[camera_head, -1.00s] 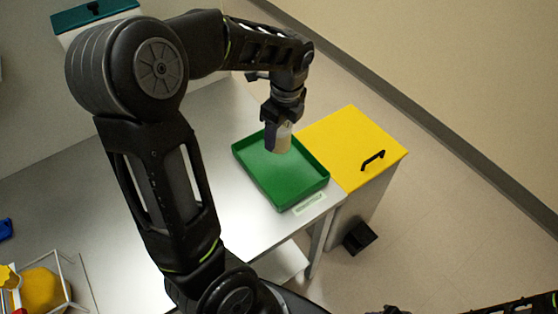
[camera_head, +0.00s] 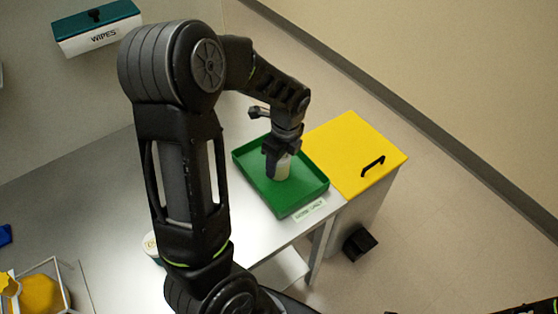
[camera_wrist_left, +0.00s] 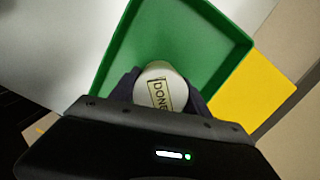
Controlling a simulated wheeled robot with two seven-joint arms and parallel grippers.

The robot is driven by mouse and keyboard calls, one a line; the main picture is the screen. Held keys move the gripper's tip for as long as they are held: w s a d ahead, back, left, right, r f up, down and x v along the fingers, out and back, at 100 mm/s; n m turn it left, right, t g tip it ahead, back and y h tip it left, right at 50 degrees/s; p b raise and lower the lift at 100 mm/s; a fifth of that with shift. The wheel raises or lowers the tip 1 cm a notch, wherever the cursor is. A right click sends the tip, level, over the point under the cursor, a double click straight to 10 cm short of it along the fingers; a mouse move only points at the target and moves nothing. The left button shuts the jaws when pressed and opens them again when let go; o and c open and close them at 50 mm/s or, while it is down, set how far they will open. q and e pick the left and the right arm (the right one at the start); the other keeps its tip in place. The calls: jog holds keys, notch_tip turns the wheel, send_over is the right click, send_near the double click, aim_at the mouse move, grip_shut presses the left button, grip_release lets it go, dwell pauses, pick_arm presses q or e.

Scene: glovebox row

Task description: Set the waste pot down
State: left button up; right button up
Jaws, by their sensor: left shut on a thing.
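The waste pot (camera_head: 283,169) is a small pale cylinder held over the green tray (camera_head: 304,201). In the left wrist view the pot (camera_wrist_left: 160,84) shows its round top with a label reading "DONE". My left gripper (camera_head: 276,160) is shut on the pot, pointing down inside the tray's outline. The pot looks upright and low, close to the tray floor; I cannot tell whether it touches. The tray also shows in the left wrist view (camera_wrist_left: 232,30), its floor otherwise empty. The fingertips are partly hidden by the wrist. My right gripper is not clearly seen.
A yellow-lidded bin (camera_head: 350,145) with a black handle stands right of the tray. A labelled wipes box (camera_head: 97,27) is on the wall at upper left. A wire frame with a yellow thing (camera_head: 40,293) stands at lower left. The bench (camera_head: 100,190) is mostly clear.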

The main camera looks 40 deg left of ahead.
pick_arm(q)
jog(key=shift+f, duration=0.15)
jog(key=o, duration=1.5)
jog(key=r, duration=0.4)
jog(key=d+r, duration=0.1)
jog(key=r, duration=0.7)
jog(key=shift+d+r, duration=0.2)
jog(key=shift+d, duration=0.05)
